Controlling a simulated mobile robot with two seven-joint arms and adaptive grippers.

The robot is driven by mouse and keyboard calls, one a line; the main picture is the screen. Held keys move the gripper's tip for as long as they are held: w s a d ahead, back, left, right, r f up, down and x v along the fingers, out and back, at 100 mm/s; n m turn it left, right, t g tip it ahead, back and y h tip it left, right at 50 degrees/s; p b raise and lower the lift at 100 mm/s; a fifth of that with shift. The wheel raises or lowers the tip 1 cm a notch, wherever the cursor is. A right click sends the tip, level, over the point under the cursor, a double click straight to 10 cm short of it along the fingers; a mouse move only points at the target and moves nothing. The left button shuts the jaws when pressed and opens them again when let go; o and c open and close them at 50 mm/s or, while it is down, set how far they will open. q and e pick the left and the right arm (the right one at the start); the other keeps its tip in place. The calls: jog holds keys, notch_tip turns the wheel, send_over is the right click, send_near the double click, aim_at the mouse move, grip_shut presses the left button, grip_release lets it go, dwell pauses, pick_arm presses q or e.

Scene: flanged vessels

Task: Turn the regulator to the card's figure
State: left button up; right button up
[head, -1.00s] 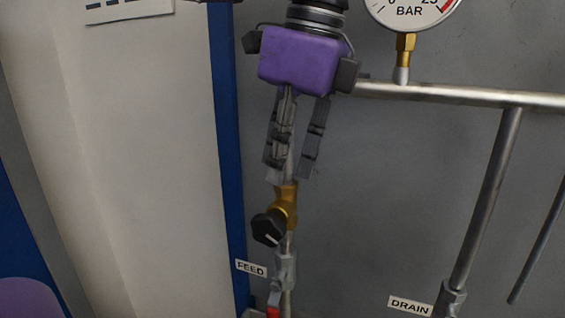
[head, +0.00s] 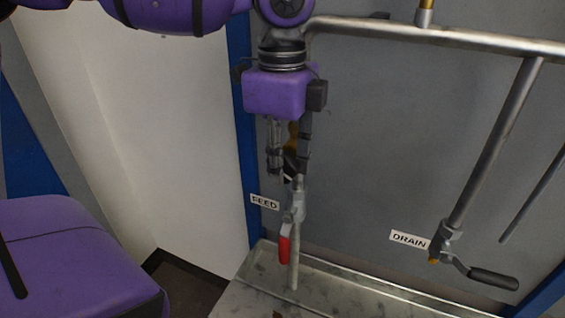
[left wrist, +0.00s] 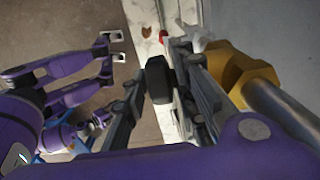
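The regulator is a brass body (left wrist: 238,75) with a black knob (left wrist: 158,80), on the feed pipe. In the head view its brass (head: 293,136) and knob are mostly hidden behind my left gripper (head: 288,165). That gripper points down over the regulator. In the left wrist view its two fingers (left wrist: 160,90) stand apart, one on each side of the knob; I cannot tell whether either touches it. No card and no gauge dial shows now. My right gripper is not in view.
A red-handled valve (head: 285,245) sits below the regulator beside the FEED label (head: 265,202). At right are the DRAIN label (head: 409,239) and a dark lever (head: 493,279). A metal tray (head: 345,292) lies below. A steel pipe (head: 440,36) crosses above.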

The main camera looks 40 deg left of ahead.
pick_arm(q)
jog(key=shift+d+f, duration=0.1)
jog(key=shift+f, duration=0.15)
jog(key=shift+c, duration=0.2)
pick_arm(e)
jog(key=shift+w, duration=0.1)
pick_arm(q)
grip_shut()
jog(key=shift+o, duration=0.2)
grip_release()
jog(key=shift+r, duration=0.2)
jog(key=r, duration=1.1)
jog(key=shift+a+r, duration=0.3)
jog(key=shift+r, duration=0.05)
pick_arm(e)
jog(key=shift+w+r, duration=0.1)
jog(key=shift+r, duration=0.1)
